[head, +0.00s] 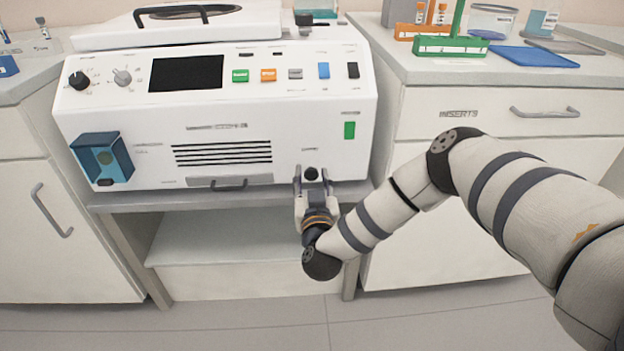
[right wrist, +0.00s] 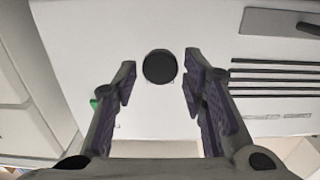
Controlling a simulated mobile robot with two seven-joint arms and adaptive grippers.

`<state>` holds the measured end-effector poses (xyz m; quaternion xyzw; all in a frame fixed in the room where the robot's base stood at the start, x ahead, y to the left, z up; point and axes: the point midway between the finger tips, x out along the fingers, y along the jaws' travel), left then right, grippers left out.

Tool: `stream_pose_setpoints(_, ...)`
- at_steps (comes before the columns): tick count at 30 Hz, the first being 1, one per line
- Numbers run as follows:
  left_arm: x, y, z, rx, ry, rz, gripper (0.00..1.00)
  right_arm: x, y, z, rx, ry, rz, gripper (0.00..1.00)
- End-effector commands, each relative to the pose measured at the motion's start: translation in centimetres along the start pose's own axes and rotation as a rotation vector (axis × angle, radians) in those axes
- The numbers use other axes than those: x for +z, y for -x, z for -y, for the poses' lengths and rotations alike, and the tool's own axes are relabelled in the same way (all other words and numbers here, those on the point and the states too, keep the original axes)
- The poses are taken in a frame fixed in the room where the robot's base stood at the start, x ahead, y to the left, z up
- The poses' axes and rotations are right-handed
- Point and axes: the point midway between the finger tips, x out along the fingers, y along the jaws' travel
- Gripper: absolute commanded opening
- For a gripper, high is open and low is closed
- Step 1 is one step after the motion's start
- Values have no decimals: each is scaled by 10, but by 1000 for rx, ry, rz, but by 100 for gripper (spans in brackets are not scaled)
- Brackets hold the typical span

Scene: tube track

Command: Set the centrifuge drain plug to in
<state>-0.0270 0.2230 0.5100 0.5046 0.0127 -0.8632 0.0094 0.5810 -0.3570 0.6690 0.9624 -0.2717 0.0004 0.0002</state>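The centrifuge (head: 220,120) is a large white machine on a grey stand. Its drain plug (head: 311,173) is a round black knob low on the front, right of the middle. In the right wrist view the plug (right wrist: 160,66) shows as a black disc just ahead of the fingertips. My right gripper (head: 313,178) is in front of the plug. In the right wrist view its two fingers (right wrist: 160,88) stand open, one on each side of the plug, with gaps between. How deep the plug sits cannot be told. My left gripper is not in view.
A handle (head: 230,184) sits on the machine's lower front, left of the plug. A blue box (head: 101,158) juts from the lower left front. A green switch (head: 349,130) is above right. Cabinets (head: 500,200) flank the stand; the shelf (head: 230,250) below looks empty.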

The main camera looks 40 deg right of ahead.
Motion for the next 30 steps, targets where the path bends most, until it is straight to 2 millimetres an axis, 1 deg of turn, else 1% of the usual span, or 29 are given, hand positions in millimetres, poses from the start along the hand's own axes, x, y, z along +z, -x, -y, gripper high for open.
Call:
stream_pose_setpoints(1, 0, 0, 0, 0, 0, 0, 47, 0, 0, 0, 0, 0, 0, 20)
stream_pose_setpoints(2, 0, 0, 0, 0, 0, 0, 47, 0, 0, 0, 0, 0, 0, 13)
stream_pose_setpoints(3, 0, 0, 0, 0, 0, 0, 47, 0, 0, 0, 0, 0, 0, 4)
stream_pose_setpoints(4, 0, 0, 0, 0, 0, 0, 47, 0, 0, 0, 0, 0, 0, 0)
stream_pose_setpoints(10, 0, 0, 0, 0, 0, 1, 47, 0, -2, 0, 0, 0, 0, 0)
stream_pose_setpoints(16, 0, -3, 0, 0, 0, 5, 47, 1, -22, 0, -1, 1, 0, 0)
stream_pose_setpoints(22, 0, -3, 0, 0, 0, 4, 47, 0, -22, 0, 0, 0, -1, 0)
stream_pose_setpoints(23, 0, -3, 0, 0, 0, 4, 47, 0, -22, 0, 1, -1, -1, 29)
stream_pose_setpoints(24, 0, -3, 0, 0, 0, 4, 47, 0, -22, 0, 1, -1, -1, 38)
stream_pose_setpoints(25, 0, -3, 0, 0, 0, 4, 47, 0, -22, 0, 1, -1, -1, 45)
stream_pose_setpoints(26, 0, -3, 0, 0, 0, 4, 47, 0, -22, 0, 1, -1, -1, 47)
stream_pose_setpoints(30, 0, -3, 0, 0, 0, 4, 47, 0, -22, 0, 0, 0, 0, 47)
